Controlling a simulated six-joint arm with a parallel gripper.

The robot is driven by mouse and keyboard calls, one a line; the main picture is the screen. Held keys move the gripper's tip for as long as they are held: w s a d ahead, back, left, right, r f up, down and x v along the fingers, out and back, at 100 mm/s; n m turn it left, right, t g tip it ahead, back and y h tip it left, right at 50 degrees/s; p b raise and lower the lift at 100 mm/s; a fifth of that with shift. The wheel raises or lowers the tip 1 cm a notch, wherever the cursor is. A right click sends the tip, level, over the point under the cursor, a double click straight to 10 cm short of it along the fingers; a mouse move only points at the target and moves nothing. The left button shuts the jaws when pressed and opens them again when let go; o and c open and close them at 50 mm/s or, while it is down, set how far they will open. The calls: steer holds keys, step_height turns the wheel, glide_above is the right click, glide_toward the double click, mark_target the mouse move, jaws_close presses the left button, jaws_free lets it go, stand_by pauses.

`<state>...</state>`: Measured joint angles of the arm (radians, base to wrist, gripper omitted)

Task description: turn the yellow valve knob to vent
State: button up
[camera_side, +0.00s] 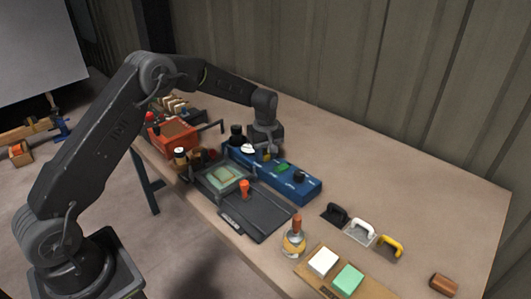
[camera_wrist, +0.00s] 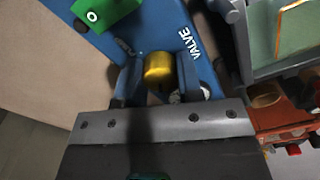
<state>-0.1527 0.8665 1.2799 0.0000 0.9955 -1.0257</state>
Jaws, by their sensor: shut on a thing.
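The yellow valve knob (camera_wrist: 158,70) sits on a blue panel (camera_wrist: 150,32) marked VALVE, in the middle of the wrist view. My gripper (camera_wrist: 158,78) is shut on the knob, with one finger on each side of it. Small lettering beside the knob is partly hidden by a finger, and I cannot read where the knob points. In the side view the blue panel (camera_side: 311,190) lies along the table, and my gripper (camera_side: 266,152) reaches down onto it from above. The knob is mostly hidden there.
A green piece (camera_wrist: 100,14) sits on the panel near the knob. A grey tray (camera_side: 205,184) with a greenish pane stands in front of the panel, and an orange-red crate (camera_side: 172,141) stands to its left. The table (camera_side: 440,215) is bare at the right back.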

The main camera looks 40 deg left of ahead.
mark_target(266, 152)
stand_by(0.4)
steer(key=o, duration=0.9)
steer(key=shift+r, duration=6.95)
